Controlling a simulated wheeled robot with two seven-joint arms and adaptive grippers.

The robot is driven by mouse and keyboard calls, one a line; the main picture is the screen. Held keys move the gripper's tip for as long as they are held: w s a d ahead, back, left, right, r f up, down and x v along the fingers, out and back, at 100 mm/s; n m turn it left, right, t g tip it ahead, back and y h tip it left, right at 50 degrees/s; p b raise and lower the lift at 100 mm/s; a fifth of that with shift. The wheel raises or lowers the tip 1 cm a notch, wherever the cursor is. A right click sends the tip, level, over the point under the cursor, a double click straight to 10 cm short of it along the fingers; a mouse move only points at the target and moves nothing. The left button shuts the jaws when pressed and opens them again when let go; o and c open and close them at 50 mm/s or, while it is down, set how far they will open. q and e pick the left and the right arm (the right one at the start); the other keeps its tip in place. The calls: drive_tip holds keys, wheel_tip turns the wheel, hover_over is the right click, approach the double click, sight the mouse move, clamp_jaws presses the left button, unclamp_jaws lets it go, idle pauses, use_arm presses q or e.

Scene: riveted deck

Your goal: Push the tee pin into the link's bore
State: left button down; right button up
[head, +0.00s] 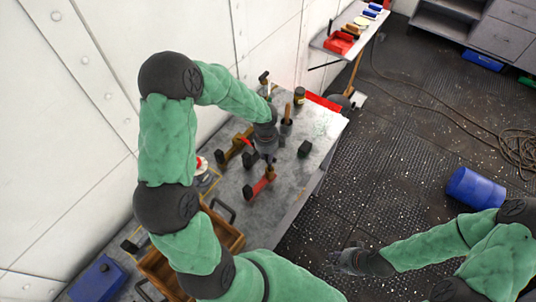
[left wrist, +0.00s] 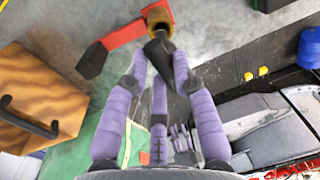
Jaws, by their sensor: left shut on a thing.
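The red link (head: 259,188) lies on the grey bench, just below my left gripper in the head view. In the left wrist view the link (left wrist: 124,32) runs from a black block (left wrist: 92,60) to a tan ring-shaped end (left wrist: 158,14). My left gripper (head: 267,160), with purple fingers in the left wrist view (left wrist: 160,68), is shut on a dark tapered piece, seemingly the tee pin (left wrist: 158,50). The pin's far end meets or overlaps the ring; I cannot tell whether it is inside the bore. My right gripper (head: 350,262) is off the bench, over the floor; its fingers are too small to read.
A wooden crate (head: 226,232) with dark handles stands at the bench's near end. A brass-coloured fixture (head: 234,146), a dark block (head: 304,149) and a wooden-handled tool (head: 287,118) stand around the gripper. A blue drum (head: 473,188) lies on the floor.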

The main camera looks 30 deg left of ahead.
use_arm(q)
drive_tip(key=shift+f+b, duration=2.05)
drive_tip(key=shift+f, duration=0.9)
idle(1.1)
drive_tip(key=c, duration=0.9)
unclamp_jaws()
drive_tip(key=shift+c, duration=0.2)
drive_tip(key=shift+r, duration=0.1)
drive_tip(key=r, duration=1.2)
drive_tip(key=shift+s+a, duration=0.15)
drive_tip(key=shift+s, duration=0.2)
drive_tip(key=shift+f, duration=0.1)
